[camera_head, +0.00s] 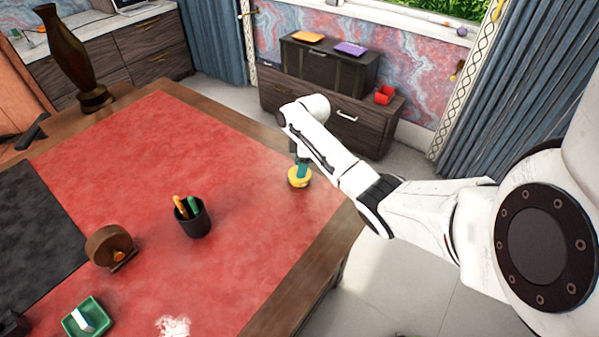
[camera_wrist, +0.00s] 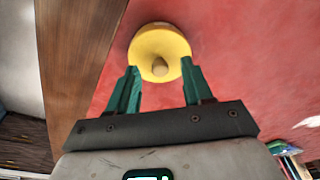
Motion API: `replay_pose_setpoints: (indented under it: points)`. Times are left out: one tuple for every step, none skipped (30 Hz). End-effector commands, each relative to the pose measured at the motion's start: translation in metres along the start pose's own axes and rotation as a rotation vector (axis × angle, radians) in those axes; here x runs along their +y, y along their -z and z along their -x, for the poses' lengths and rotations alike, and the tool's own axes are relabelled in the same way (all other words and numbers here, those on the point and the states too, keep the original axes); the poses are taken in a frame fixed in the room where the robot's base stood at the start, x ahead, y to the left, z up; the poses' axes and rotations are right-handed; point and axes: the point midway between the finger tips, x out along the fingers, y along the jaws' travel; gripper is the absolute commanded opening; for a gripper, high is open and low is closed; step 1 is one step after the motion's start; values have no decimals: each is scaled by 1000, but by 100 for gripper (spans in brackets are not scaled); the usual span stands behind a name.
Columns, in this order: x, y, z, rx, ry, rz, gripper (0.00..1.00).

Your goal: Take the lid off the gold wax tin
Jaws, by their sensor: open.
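The gold wax tin (camera_head: 299,178) stands on the red leather of the desk near its right edge. In the wrist view its round yellow lid (camera_wrist: 158,42) shows from above, with a small tan knob (camera_wrist: 160,67) at the middle. My gripper (camera_wrist: 160,76) is open, with one green finger on each side of the knob and the fingertips near the lid's lower edge. It also shows in the head view (camera_head: 301,172), pointing down at the tin. I cannot tell whether the fingers touch the lid. The tin's body is mostly hidden under the lid.
On the desk (camera_head: 150,150) are a black pen cup (camera_head: 193,224), a brown round holder (camera_head: 110,247), a green tray (camera_head: 88,316) and a dark vase (camera_head: 68,55). The wooden edge (camera_wrist: 75,45) runs close to the tin. Red leather around the tin is clear.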

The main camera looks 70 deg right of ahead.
Motion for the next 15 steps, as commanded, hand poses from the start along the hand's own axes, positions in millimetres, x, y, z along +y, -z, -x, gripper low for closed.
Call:
replay_pose_setpoints:
  points:
    - [0, 0, -4, -1, 0, 0, 50]
    - [0, 0, -5, -1, 0, 0, 50]
    - [0, 0, -6, 0, 0, 0, 50]
    - [0, 0, -6, 0, 0, 0, 50]
    - [0, 0, -7, 0, -1, 0, 50]
    - [0, 0, -7, 0, -1, 0, 50]
    - [0, 0, -7, 0, -1, 0, 50]
    - [0, 0, -7, 0, -1, 0, 50]
    - [0, 0, -7, 0, -1, 0, 50]
    - [0, 0, -6, 0, -1, 0, 48]
    - [0, 0, -6, 0, 0, 0, 45]
    - [0, 0, -6, 0, 0, 0, 41]
    - [0, 0, -6, 0, 0, 0, 38]
    - [0, 0, -6, 0, 0, 0, 35]
    - [0, 0, -6, 0, 0, 0, 31]
